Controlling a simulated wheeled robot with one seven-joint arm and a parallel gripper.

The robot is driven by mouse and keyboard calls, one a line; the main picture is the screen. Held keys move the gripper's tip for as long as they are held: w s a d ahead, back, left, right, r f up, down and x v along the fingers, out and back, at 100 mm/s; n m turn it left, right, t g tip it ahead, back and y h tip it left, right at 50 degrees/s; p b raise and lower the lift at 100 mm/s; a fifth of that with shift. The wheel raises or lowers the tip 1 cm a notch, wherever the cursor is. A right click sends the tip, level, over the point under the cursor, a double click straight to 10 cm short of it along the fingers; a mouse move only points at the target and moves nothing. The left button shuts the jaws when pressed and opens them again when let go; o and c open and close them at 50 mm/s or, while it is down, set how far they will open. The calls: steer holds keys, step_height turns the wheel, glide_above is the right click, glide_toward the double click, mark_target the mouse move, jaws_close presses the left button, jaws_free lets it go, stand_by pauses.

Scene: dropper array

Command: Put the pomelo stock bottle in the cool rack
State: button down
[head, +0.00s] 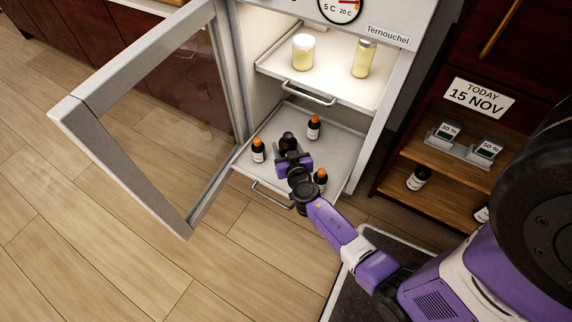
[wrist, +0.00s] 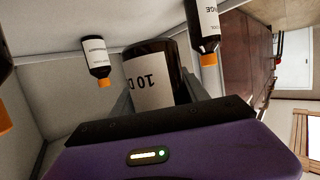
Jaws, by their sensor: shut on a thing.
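My gripper (head: 289,155) is shut on a dark bottle (head: 287,141) over the lower pull-out rack (head: 340,150) of the open cabinet. In the wrist view the held bottle (wrist: 152,75) sits between the jaws, its white label reading upside down "10 D"; its name and cap are hidden. Three dark orange-capped bottles stand around it on the rack: one behind (head: 314,127), one left (head: 258,151), one right near my wrist (head: 320,178). In the wrist view, one label (wrist: 209,18) ends in "NGE". I cannot read "pomelo" anywhere, nor tell whether the held bottle touches the rack.
The cabinet's glass door (head: 150,110) stands open at left. The upper rack (head: 330,80) is close above and holds a pale yellow jar (head: 303,52) and bottle (head: 363,58). At right, wooden shelves (head: 440,180) carry 30 % and 50 % displays and a dark bottle (head: 418,178).

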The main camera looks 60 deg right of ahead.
steer(key=shift+f+b, duration=2.05)
steer(key=shift+f, duration=1.5)
steer(key=shift+f, duration=0.2)
steer(key=c, duration=0.6)
jaws_free()
